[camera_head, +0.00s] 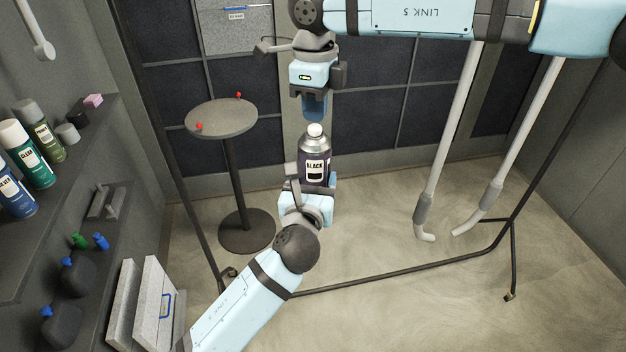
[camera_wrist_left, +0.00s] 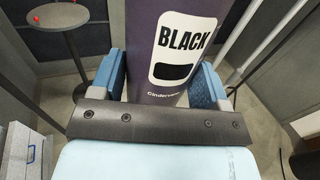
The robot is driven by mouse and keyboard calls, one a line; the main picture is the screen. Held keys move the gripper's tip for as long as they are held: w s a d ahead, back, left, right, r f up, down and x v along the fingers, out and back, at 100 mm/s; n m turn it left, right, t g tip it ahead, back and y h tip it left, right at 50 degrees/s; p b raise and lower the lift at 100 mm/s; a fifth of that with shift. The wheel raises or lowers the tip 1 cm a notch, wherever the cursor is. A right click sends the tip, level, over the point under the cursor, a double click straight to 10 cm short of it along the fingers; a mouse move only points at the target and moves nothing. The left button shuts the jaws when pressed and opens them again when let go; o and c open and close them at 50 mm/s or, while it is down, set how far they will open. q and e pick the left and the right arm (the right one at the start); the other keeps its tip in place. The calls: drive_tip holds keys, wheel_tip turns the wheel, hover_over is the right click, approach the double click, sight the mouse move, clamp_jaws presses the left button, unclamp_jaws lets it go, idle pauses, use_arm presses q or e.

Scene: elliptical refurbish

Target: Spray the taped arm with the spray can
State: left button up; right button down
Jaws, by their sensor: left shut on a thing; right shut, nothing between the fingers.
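A dark purple spray can (camera_head: 315,168) labelled BLACK stands about upright, with a white top (camera_head: 315,130). My left gripper (camera_head: 312,184) is shut around its lower body. In the left wrist view the can (camera_wrist_left: 165,30) fills the space between the blue fingers of my left gripper (camera_wrist_left: 158,88). My right gripper (camera_head: 314,106) points down just above the white top, shut and empty; a small gap seems to separate them. Two white arms (camera_head: 453,130) (camera_head: 528,120) hang at the right, each with a grey band (camera_head: 423,209) (camera_head: 491,194) above a bent light end. I cannot tell which band is tape.
A dark wheeled rack frame (camera_head: 390,274) stands around the hanging arms. A round table (camera_head: 221,118) with two small red items is at the back left. A shelf (camera_head: 80,150) with several cans is at the left. Open floor (camera_head: 370,220) lies right of the can.

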use_arm(q)
drive_tip(key=shift+r, duration=0.1)
use_arm(e)
drive_tip(key=shift+f, duration=0.6)
drive_tip(key=shift+f, duration=0.45)
use_arm(q)
drive_tip(key=shift+r, duration=0.1)
use_arm(e)
drive_tip(key=shift+r, duration=2.55)
wheel_tip(320, 180, up, 12)
drive_tip(key=shift+f, duration=0.1)
